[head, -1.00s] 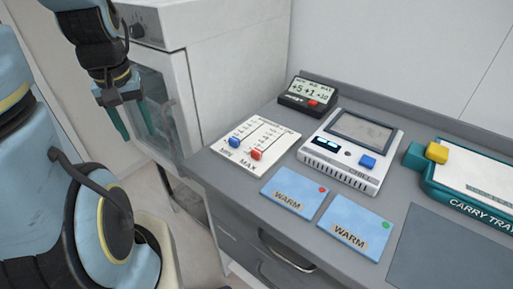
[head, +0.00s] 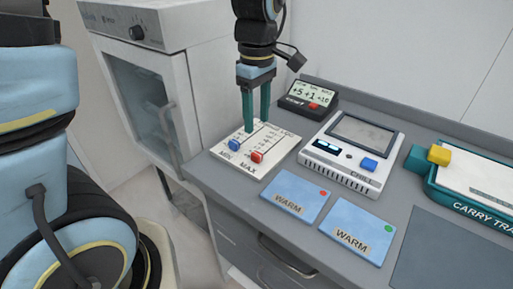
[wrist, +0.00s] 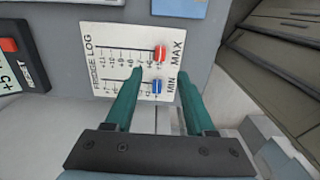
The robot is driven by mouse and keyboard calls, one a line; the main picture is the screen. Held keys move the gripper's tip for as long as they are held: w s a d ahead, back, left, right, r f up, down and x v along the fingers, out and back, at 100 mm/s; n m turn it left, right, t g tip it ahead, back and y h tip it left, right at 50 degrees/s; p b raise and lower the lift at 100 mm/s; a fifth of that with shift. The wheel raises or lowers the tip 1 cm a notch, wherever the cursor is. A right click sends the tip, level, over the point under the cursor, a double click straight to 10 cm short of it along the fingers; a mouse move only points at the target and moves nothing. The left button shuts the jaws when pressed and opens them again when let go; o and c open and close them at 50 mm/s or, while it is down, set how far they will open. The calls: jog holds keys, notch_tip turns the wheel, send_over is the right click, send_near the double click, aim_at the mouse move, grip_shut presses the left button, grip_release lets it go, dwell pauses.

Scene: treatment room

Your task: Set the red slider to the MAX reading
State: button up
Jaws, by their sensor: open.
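A white fridge log card (head: 275,147) lies on the counter with two slots beside a printed scale. The red slider (head: 257,157) is at the near end of the MAX slot, beside the MAX label. The blue slider (head: 233,144) is at the near end of the MIN slot. Both show in the wrist view, red (wrist: 160,53) above blue (wrist: 157,86). My gripper (head: 256,124) points down over the card, open and empty, its teal fingers apart and hiding part of it. The fridge display (head: 313,93) appears to read +5, +1 and +10, the last under MAX.
A grey-white device (head: 345,150) with a blue button stands right of the card. Two blue WARM packs (head: 295,186) lie in front. A teal carry tray (head: 440,199) is at the right. A white fridge cabinet (head: 195,60) stands at the left beside the counter.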

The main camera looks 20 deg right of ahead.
aim_at(256, 153)
notch_tip(256, 153, down, 9)
jog(key=shift+f+p, duration=0.2)
jog(key=shift+p, duration=0.4)
grip_shut()
dwell(1.2)
